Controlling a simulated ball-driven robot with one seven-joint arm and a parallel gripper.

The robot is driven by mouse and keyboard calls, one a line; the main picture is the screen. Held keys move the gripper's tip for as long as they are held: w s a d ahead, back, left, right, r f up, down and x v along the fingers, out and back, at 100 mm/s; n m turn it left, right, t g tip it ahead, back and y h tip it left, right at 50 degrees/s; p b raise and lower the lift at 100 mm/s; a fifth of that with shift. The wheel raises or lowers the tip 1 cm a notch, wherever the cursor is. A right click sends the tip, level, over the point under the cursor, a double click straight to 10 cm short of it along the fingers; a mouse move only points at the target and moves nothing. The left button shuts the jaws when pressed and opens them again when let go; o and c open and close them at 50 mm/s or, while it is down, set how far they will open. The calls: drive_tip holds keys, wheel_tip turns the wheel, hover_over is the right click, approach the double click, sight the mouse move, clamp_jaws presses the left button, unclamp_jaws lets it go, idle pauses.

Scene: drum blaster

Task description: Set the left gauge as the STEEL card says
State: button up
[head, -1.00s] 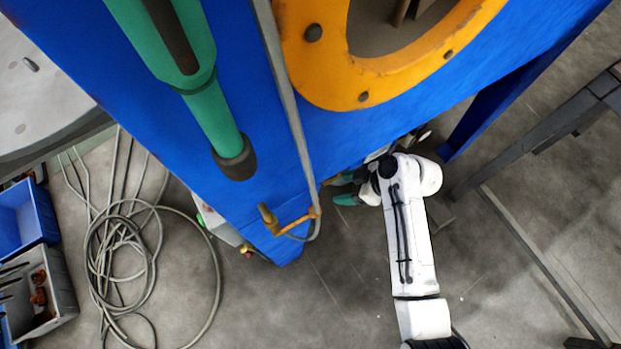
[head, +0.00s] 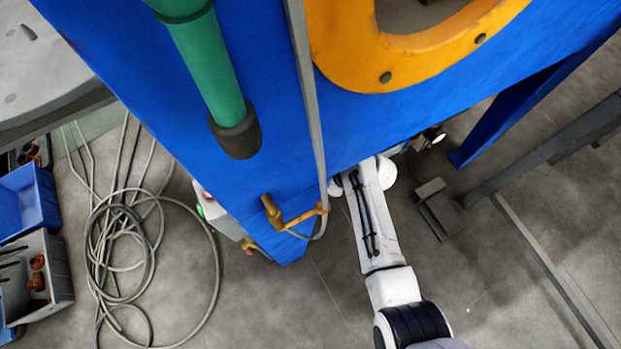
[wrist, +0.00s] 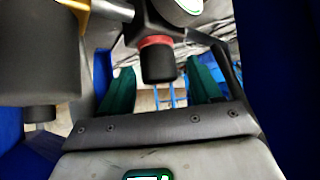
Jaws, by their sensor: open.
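My gripper (wrist: 160,70) shows in the wrist view with its two teal fingers apart, so it is open. A dark knob with a red band (wrist: 157,60) lies in line with the gap between the fingers; I cannot tell if they touch it. Part of a white round face (wrist: 189,5), likely a gauge, shows at the top edge beside the knob's body. Its reading is cut off. I cannot tell whether it is the left gauge. In the head view my gripper is hidden behind the blue cabinet. No STEEL card is readable in any view.
The blue cabinet (head: 290,130) has a grey hose and a brass valve with an orange lever (head: 300,215) at its lower corner. A dark cylinder (wrist: 40,60) fills the wrist view's left. Coiled hose (head: 120,240) and bins (head: 35,270) lie left. A dark leg stands right.

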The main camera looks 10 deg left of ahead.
drive_tip(key=shift+a+f, duration=0.2)
drive_tip(key=shift+c, duration=0.4)
drive_tip(key=c, duration=0.9)
